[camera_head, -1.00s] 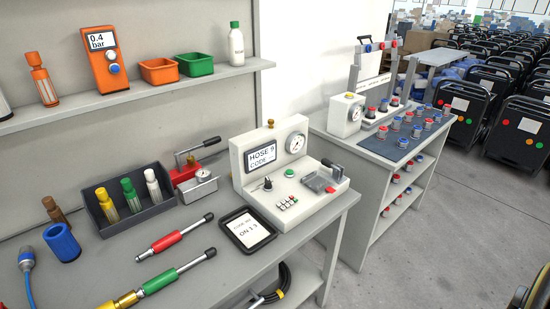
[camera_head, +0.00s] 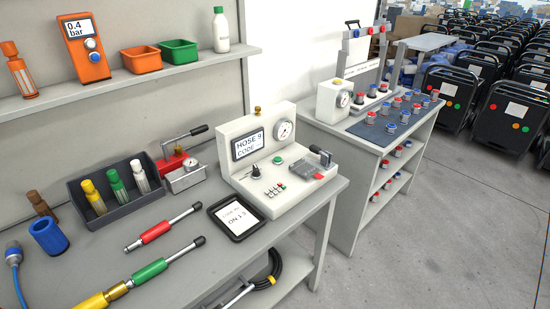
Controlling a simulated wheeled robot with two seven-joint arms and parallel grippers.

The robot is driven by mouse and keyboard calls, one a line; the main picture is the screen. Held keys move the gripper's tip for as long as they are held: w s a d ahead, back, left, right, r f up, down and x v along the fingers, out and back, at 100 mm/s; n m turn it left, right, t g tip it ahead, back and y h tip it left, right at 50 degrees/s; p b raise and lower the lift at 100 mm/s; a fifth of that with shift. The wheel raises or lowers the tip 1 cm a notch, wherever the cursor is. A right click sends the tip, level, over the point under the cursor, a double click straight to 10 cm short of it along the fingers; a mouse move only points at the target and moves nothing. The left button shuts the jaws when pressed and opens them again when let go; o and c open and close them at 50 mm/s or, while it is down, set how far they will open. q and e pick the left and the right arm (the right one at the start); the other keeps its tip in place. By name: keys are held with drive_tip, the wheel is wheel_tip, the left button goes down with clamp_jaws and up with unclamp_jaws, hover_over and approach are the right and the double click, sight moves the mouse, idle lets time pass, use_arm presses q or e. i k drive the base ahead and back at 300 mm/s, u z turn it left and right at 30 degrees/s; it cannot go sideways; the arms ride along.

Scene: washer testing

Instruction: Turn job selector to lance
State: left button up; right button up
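A white test unit (camera_head: 285,197) stands on the right part of the grey workbench. Its display (camera_head: 248,144) reads "HOSE 9" with "CODE" below. A small black knob (camera_head: 255,170) sits on its sloped front, left of a green button (camera_head: 278,160); it looks like a selector, but its labels and pointed position are too small to read. A red-grip lance (camera_head: 163,230), a green-grip lance (camera_head: 165,267) and a yellow one (camera_head: 103,298) lie on the bench. Neither of my grippers is in view.
A black tablet (camera_head: 236,217) lies left of the test unit. A dark tray (camera_head: 117,200) holds several nozzles. A red-based gauge tool (camera_head: 180,160) stands behind. A second bench (camera_head: 380,140) with fittings stands right; open floor lies beyond.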

sight(256, 173)
drive_tip(key=u, duration=0.5)
drive_tip(key=k, duration=1.15)
drive_tip(key=z, duration=0.45)
drive_tip(key=i, duration=1.7)
drive_tip(key=u, duration=0.6)
